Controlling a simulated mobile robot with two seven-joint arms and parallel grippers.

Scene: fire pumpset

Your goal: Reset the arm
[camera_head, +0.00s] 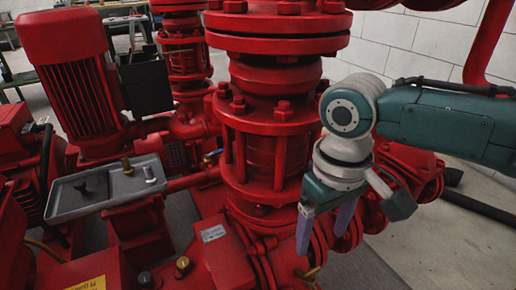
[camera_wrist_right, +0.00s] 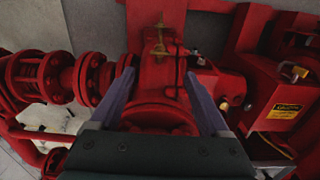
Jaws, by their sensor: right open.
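My right arm (camera_head: 440,120) comes in from the right in the head view, teal and grey. My right gripper (camera_head: 322,232) points down beside the lower flanges of the large red vertical pipe (camera_head: 270,150). Its two purple-grey fingers are apart with nothing between them. In the right wrist view the open fingers of the gripper (camera_wrist_right: 158,90) show over red pump parts, with a brass-coloured valve fitting (camera_wrist_right: 159,42) seen beyond them. My left gripper is in neither view.
A red motor (camera_head: 72,75) and a grey metal tray (camera_head: 105,188) with small fittings stand at the left. A yellow caution label (camera_wrist_right: 284,111) is on a red housing. Bare floor (camera_head: 440,245) lies at the lower right, before a white block wall (camera_head: 400,45).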

